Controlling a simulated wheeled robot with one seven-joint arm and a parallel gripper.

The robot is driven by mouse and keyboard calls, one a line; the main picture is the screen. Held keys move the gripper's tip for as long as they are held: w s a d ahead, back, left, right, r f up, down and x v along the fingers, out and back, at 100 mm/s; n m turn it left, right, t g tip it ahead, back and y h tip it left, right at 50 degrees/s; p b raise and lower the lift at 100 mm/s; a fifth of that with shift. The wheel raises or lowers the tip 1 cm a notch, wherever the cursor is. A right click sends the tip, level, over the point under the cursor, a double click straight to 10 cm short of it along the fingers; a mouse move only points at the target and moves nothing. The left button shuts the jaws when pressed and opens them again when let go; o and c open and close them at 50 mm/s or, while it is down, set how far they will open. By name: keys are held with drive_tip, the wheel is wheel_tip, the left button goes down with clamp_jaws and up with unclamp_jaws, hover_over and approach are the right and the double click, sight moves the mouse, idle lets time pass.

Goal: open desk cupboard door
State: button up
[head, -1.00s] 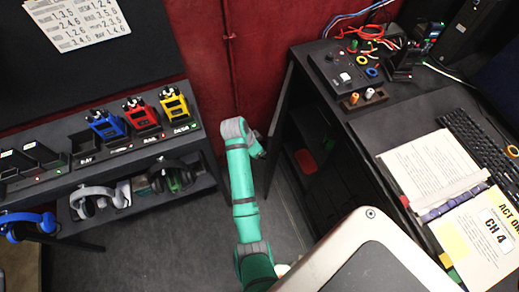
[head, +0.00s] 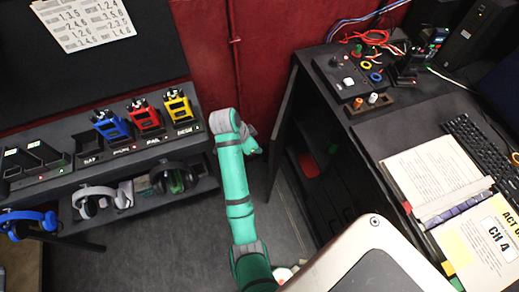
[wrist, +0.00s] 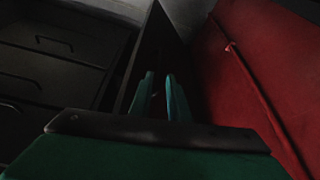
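The desk (head: 365,125) stands at the right in the head view. A dark upright panel, which looks like the cupboard door (head: 283,120), stands out at its left end, and shelf space shows behind it. In the wrist view the door (wrist: 157,45) is a tall dark panel seen nearly edge-on, straight ahead of my fingers. My gripper (head: 252,143) is beside the door, on its left, in the head view. In the wrist view my gripper (wrist: 160,90) has two teal fingers with a narrow gap between them. Whether they touch the door is too dark to tell.
Dark drawers (wrist: 50,65) are left of the door in the wrist view. A red curtain or wall (head: 205,60) is close behind my arm. A shelf unit with headsets (head: 175,178) and coloured radios stands at the left. Grey floor (head: 165,250) is free between shelf and desk.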

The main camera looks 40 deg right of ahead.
drive_tip(key=shift+v, duration=1.1)
